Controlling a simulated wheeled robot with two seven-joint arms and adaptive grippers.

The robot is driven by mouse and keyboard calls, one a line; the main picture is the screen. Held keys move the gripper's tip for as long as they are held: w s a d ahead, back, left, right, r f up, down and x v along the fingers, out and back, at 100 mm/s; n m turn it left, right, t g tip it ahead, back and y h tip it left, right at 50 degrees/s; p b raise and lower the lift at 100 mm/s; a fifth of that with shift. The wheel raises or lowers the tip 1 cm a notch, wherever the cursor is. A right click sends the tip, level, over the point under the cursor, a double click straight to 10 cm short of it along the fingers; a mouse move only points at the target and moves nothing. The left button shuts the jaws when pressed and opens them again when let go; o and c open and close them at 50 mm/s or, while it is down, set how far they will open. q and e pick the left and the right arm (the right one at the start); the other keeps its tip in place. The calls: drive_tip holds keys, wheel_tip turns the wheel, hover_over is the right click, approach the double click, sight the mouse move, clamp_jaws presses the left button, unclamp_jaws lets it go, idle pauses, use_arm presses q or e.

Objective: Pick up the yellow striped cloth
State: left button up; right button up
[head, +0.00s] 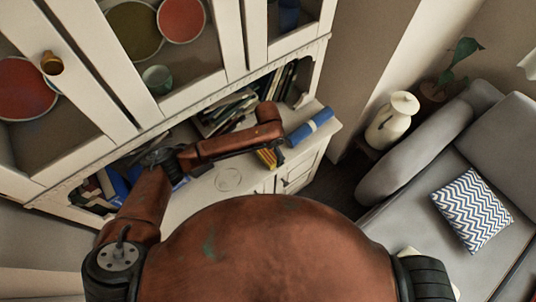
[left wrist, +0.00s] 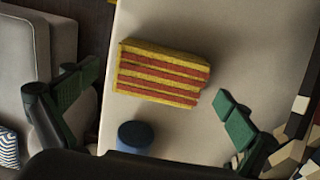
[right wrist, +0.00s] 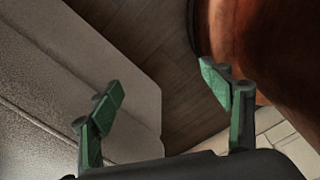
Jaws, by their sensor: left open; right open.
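The yellow striped cloth (left wrist: 162,74), yellow with red-orange stripes, lies on the pale cabinet top in the left wrist view. In the head view a small part of the cloth (head: 265,159) shows beside my left arm, which hides the rest. My left gripper (left wrist: 155,88) is open, its green-padded fingers on either side of the cloth in the picture, with no visible contact. In the head view the left gripper (head: 279,150) is mostly hidden under its arm. My right gripper (right wrist: 163,82) is open and empty above the floor beside a grey surface.
A blue roll (head: 310,126) lies on the cabinet top (head: 228,180) close to the cloth; its end also shows in the left wrist view (left wrist: 135,135). Books (head: 286,86) stand in the shelf behind. A grey sofa (head: 410,155) and a cream vase (head: 392,120) are at the right.

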use_arm(q)
drive_tip(key=shift+w+f, duration=0.3)
drive_tip(key=shift+f, duration=0.25)
drive_tip(key=shift+w+f, duration=0.25)
drive_tip(key=shift+f, duration=0.3)
drive_tip(key=shift+s+r, duration=0.25)
drive_tip(key=shift+s, duration=0.2)
drive_tip(key=shift+w+f, duration=0.15)
drive_tip(key=shift+w, duration=0.1)
drive_tip(key=c, duration=0.4)
drive_tip(key=shift+s, duration=0.2)
drive_tip(key=shift+c, duration=2.3)
drive_tip(key=shift+w, duration=0.1)
drive_tip(key=shift+c, duration=0.7)
drive_tip(key=shift+r, duration=0.6)
wheel_tip(320, 180, up, 2)
drive_tip(key=shift+r, duration=0.25)
drive_tip(key=s+a+r+p, duration=0.1)
drive_tip(key=s+a+r, duration=0.2)
drive_tip(key=s+r, duration=0.6)
drive_tip(key=s, duration=0.4)
drive_tip(key=shift+s+r+p, duration=0.2)
drive_tip(key=shift+s+p, duration=0.1)
drive_tip(key=shift+s, duration=0.1)
use_arm(e)
drive_tip(key=w, duration=0.1)
drive_tip(key=w+r, duration=0.1)
drive_tip(key=w, duration=0.1)
drive_tip(key=shift+a+r, duration=0.2)
drive_tip(key=shift+r, duration=0.1)
